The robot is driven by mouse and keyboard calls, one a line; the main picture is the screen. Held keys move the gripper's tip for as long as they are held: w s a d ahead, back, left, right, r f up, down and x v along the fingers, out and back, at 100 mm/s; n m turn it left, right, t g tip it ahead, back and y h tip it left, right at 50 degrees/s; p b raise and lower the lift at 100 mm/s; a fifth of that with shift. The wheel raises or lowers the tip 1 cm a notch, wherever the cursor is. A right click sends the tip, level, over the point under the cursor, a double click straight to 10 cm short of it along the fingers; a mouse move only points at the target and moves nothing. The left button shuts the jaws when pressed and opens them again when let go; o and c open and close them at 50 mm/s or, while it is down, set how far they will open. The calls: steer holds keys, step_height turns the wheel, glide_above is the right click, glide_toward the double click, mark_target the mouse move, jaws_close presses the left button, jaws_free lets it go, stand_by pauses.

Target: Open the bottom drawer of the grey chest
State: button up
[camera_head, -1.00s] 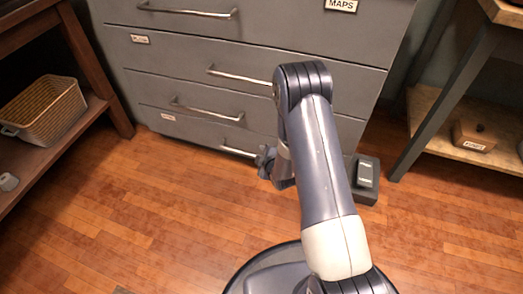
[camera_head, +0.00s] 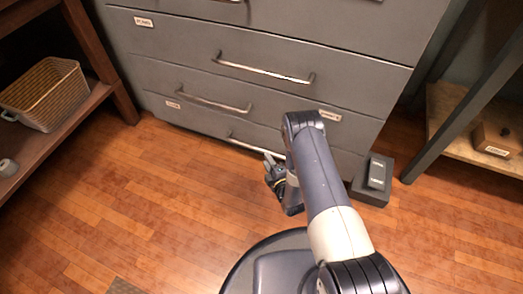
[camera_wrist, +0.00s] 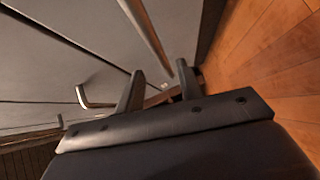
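The grey chest (camera_head: 180,68) of drawers fills the upper middle of the head view. Its bottom drawer (camera_head: 205,120) looks flush with the chest front. That drawer's silver bar handle (camera_head: 250,146) is partly hidden at its right end by my gripper. My gripper (camera_head: 270,160) is low in front of the chest, close to this handle. In the wrist view, my gripper (camera_wrist: 160,69) is open, its two dark fingers apart. A silver bar (camera_wrist: 148,32) runs down toward the gap between the fingertips; I cannot tell whether it is between them.
Another drawer handle (camera_wrist: 88,96) shows left of the fingers in the wrist view. A dark box-like thing (camera_head: 375,180) stands on the floor by the chest's right corner. A wooden shelf with a wicker basket (camera_head: 45,93) is at left. The wooden floor (camera_head: 150,215) in front is clear.

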mark_target(260, 149)
steer(key=b+x, duration=0.2)
steer(key=x, duration=0.6)
steer(key=shift+s, duration=0.1)
jaws_close()
stand_by(0.4)
